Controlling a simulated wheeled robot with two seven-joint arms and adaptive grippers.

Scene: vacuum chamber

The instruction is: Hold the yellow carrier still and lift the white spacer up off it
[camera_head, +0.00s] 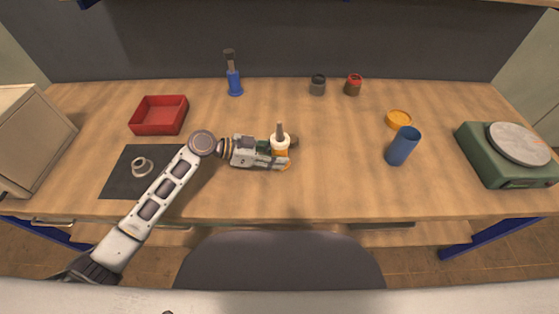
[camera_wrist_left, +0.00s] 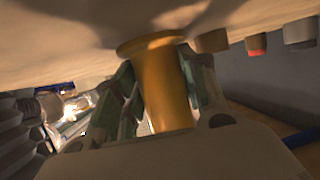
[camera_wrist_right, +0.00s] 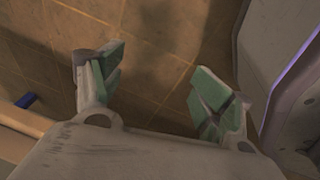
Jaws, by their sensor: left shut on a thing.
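The yellow carrier (camera_head: 283,153) stands upright on the table, mostly hidden in the head view by the gripper and the white spacer. My left gripper (camera_head: 278,158) is shut around its body. In the left wrist view the yellow carrier (camera_wrist_left: 165,85) shows between the green finger pads, its flange near the table top. The white spacer (camera_head: 280,143) sits on top of the carrier around a grey-brown upright pin (camera_head: 280,129). The left wrist view does not show the spacer. My right gripper (camera_wrist_right: 163,75) is open and empty over the tiled floor, outside the head view.
A dark mat (camera_head: 121,180) with a grey flanged part (camera_head: 142,166) and a red tray (camera_head: 148,127) are at the left.

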